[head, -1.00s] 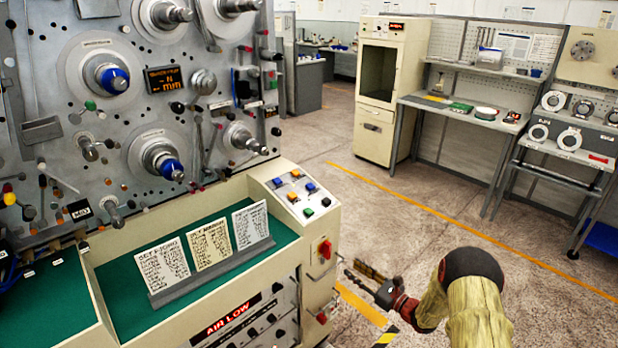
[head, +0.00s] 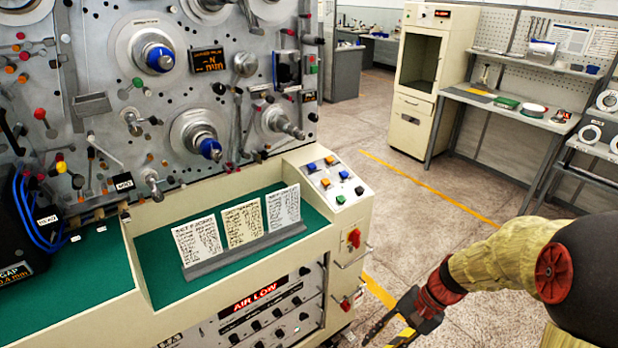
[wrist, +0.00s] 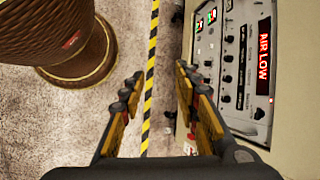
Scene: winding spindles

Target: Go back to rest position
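My gripper (head: 390,322) hangs low in front of the winding machine's right corner in the head view, with my arm coming in from the right. In the wrist view my gripper (wrist: 156,88) has its two fingers apart, with only floor and a yellow-black stripe between them. It holds nothing. The winding machine (head: 345,225) fills the left of the head view, with blue-tipped spindles (head: 159,58) on its grey face. Its cream side and AIR LOW panel (wrist: 232,75) lie close to the right finger in the wrist view; contact cannot be told.
A brown ribbed drum-like object (wrist: 75,35) stands left of the gripper in the wrist view. Three text cards (head: 240,222) stand on the machine's green ledge. A cream cabinet (head: 412,130) and workbench (head: 510,112) stand at the back. Open floor (head: 400,195) lies between.

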